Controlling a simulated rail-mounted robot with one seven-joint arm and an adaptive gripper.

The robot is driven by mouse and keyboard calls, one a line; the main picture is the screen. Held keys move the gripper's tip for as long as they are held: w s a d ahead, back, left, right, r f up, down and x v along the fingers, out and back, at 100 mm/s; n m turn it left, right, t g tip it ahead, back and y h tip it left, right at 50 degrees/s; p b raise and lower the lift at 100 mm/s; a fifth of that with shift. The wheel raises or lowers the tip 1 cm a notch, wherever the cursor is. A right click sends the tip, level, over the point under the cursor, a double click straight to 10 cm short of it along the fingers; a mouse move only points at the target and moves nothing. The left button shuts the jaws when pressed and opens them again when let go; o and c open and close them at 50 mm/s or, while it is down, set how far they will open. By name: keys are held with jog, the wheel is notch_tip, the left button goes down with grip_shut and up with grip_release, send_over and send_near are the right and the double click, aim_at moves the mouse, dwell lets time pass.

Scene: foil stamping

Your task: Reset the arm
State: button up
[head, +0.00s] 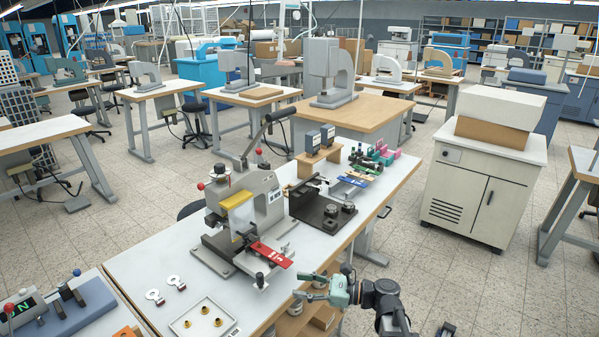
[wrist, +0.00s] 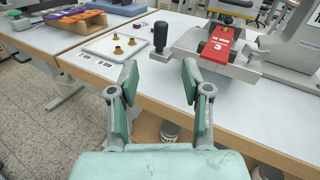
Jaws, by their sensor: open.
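My gripper (head: 324,289) is at the front edge of the white work table (head: 140,263), on the aisle side. In the wrist view my gripper (wrist: 157,90) shows its two green-padded fingers spread apart, with nothing between them. The foil stamping press (head: 243,217) stands on the table beyond it, its long lever (head: 265,130) raised. A red piece with white lettering (head: 271,254) lies on the press's front plate; it also shows in the wrist view (wrist: 221,44). My gripper is apart from the press and the red piece.
A white tray with brass parts (head: 187,331) and two ring-shaped metal pieces (head: 175,282) lie left of the press. A black fixture (head: 322,211) and small coloured items stand to its right. The floor aisle at right is clear.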

jog(key=s+d+f+n+g+h, duration=0.2)
jog(key=s+f+n+h, duration=0.15)
jog(key=f, duration=0.55)
jog(key=s+d+f+n+g+h, duration=0.1)
jog(key=s+d+f+n+h, duration=0.25)
jog(key=f, duration=0.65)
jog(key=s+d+f+n+g+h, duration=0.1)
jog(key=s+f+n+g+h, duration=0.15)
jog(key=s+f+n, duration=0.45)
jog(key=s+d+f+n+g+h, duration=0.2)
jog(key=s+d+f+h, duration=0.2)
jog(key=s+f, duration=0.5)
jog(key=s+d+f+n+g+h, duration=0.3)
jog(key=s+f, duration=0.6)
jog(key=s, duration=0.6)
jog(key=shift+s+d+h, duration=0.2)
jog(key=shift+d+h, duration=0.25)
jog(key=shift+d, duration=0.6)
